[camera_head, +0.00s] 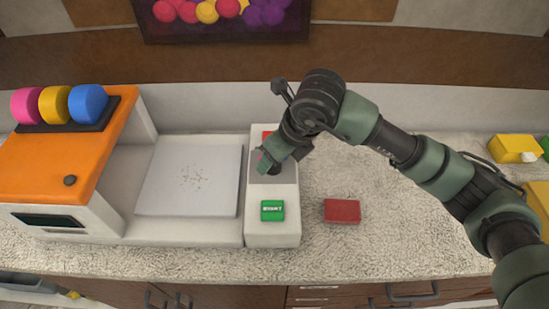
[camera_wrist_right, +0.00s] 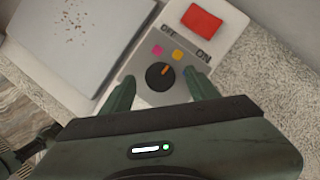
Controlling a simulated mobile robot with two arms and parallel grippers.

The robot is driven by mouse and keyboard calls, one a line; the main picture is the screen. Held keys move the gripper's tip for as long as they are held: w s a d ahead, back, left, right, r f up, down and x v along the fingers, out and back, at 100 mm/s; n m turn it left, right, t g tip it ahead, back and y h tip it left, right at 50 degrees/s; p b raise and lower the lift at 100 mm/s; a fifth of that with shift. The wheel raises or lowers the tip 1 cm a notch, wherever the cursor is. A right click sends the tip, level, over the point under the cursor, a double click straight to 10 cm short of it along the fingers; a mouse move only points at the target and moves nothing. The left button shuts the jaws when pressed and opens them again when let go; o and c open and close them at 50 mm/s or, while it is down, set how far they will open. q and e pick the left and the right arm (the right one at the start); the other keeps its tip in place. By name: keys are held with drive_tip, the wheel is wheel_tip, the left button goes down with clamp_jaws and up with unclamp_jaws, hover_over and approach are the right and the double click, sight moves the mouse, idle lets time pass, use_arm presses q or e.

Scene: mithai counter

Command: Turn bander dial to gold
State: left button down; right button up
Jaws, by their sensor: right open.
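The bander dial (camera_wrist_right: 159,77) is a round black knob with an orange pointer line, on a grey panel (camera_wrist_right: 146,92) of the white control box (camera_head: 261,230). The pointer slants up and right, roughly toward the gold square (camera_wrist_right: 178,54). A pink square (camera_wrist_right: 157,50) lies left of the gold one. My right gripper (camera_wrist_right: 161,88) is open, its green fingers on either side of the dial with gaps showing. My left gripper is not in view.
A red switch (camera_wrist_right: 201,20) marked OFF and ON sits beyond the dial. A green button (camera_head: 272,211) is nearer the front. A white plate (camera_head: 190,180) and an orange housing with coloured rolls (camera_head: 87,103) stand left. A red block (camera_head: 342,211) lies right on the counter.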

drive_tip(key=b+v, duration=0.1)
drive_tip(key=v, duration=0.5)
drive_tip(key=shift+r, duration=0.25)
drive_tip(key=shift+s, duration=0.1)
